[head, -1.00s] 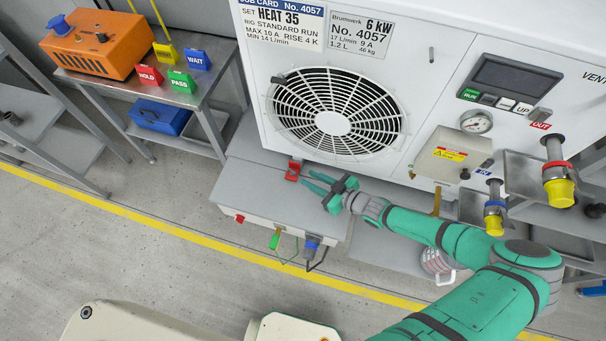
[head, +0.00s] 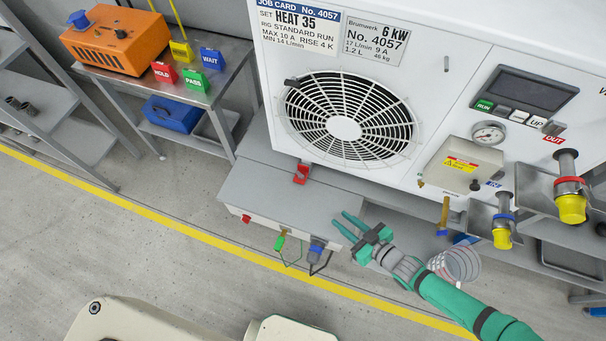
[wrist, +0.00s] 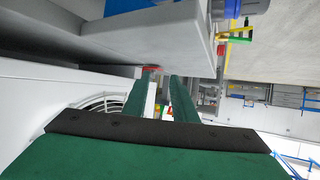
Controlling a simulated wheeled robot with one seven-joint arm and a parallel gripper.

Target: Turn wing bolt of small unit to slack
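The white unit (head: 425,40), marked 6 kW No. 4057, stands on a grey base with its round fan grille facing me. A small red fitting (head: 301,174) sits at its foot, below the grille; it may be the wing bolt, but its shape is too small to read. My gripper (head: 342,222) is open and empty, below and right of the red fitting, clear of it, above the front right of the grey box. In the wrist view, its two green fingers (wrist: 163,80) are apart, and a bit of red (wrist: 150,68) shows past the tips.
The grey box (head: 270,200) below the unit carries green and blue plugs at its front. Yellow-capped pipe ends (head: 571,205) and a gauge (head: 488,134) are at right. A side table (head: 180,92) holds an orange box (head: 116,40) and coloured signs. The floor in front is open.

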